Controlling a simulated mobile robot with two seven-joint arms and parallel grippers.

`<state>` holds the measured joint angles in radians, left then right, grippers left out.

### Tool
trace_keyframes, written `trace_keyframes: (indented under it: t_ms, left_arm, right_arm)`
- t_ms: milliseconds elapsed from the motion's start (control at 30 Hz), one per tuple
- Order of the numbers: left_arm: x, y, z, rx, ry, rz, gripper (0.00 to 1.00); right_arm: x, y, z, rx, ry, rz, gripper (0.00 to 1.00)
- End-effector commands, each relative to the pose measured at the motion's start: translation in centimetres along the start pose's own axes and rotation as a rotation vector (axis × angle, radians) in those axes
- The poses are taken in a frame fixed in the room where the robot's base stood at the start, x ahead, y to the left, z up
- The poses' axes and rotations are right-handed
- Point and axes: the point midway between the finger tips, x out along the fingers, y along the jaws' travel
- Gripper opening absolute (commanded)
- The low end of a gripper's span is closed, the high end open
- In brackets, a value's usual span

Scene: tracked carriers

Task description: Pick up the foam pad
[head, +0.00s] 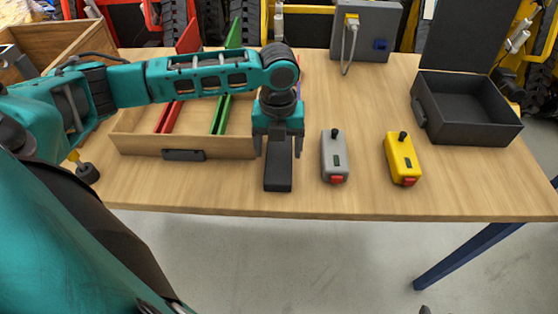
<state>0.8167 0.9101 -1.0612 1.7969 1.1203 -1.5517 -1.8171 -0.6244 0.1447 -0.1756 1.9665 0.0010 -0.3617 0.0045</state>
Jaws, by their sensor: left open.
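A dark block that looks like the foam pad (278,178) lies on the wooden table near its front edge. My left gripper (278,150) points down over the far part of the pad. Its fingers are open, one to the left and one to the right of the pad, and I see no contact. The gripper hides the pad's far end. My right gripper is not in view.
A grey device (334,158) and a yellow device (402,158) lie right of the pad. A wooden tray (135,143) with red and green dividers stands left. An open black box (468,128) is at the right, and a grey case (366,30) stands at the back.

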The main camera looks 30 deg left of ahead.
Motion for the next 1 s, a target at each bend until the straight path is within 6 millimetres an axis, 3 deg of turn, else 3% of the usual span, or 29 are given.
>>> trace_keyframes:
  t_ms: [200, 467, 867, 1000]
  left_arm:
    - [3.4, -0.1, 0.1, 0.001, 0.001, 0.001, 0.77]
    - [3.6, -0.1, 0.2, 0.001, -0.001, 0.0, 0.76]
    - [3.5, -0.1, 0.2, 0.001, -0.001, 0.0, 0.37]
    - [3.6, -0.1, 0.2, 0.001, -0.001, 0.0, 0.35]
  right_arm:
    - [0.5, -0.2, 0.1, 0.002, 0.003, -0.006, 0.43]
    - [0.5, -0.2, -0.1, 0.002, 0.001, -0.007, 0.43]
    - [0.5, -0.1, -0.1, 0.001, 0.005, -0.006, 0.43]
    - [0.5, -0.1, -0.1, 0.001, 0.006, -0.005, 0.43]
